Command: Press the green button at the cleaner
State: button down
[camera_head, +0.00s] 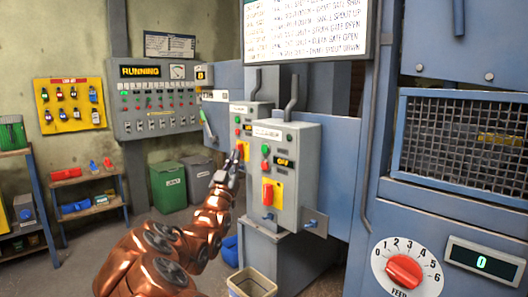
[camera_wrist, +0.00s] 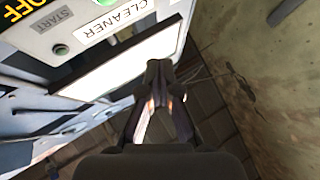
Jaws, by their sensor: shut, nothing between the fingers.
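The cleaner box (camera_head: 305,150) is a grey control box labelled CLEANER. Its green button (camera_head: 265,149) is on the front face, above a red button (camera_head: 265,162) and beside an OFF display (camera_head: 284,162). In the wrist view the green button (camera_wrist: 60,49) sits beside the START label, near the CLEANER label (camera_wrist: 118,22). My gripper (camera_head: 236,157) is shut and empty, left of the cleaner box in the head view. In the wrist view my fingertips (camera_wrist: 159,72) are together, right of and below the button. They look apart from it.
A similar control box (camera_head: 251,112) stands behind the cleaner box, close to my gripper. A red handle on a yellow plate (camera_head: 278,194) is below the buttons. A bucket (camera_head: 252,283) stands on the floor below. A feed dial (camera_head: 404,270) is at the right.

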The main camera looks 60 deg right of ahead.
aim_at(262, 145)
jog(key=s+d+p, duration=0.2)
jog(key=d+p, duration=0.3)
jog(key=d, duration=0.3)
jog(key=shift+s+d, duration=0.15)
jog(key=shift+d, duration=0.1)
jog(key=shift+d, duration=0.1)
dwell(1.6)
jog(key=shift+s+d, duration=0.1)
jog(key=shift+d, duration=0.2)
jog(key=shift+s+d, duration=0.15)
jog(key=shift+d, duration=0.3)
dwell(0.9)
jog(key=shift+a+f, duration=0.1)
jog(key=shift+a, duration=0.05)
jog(key=shift+w+a+b, duration=0.25)
jog(key=shift+a+b, duration=0.4)
jog(key=shift+a, duration=0.05)
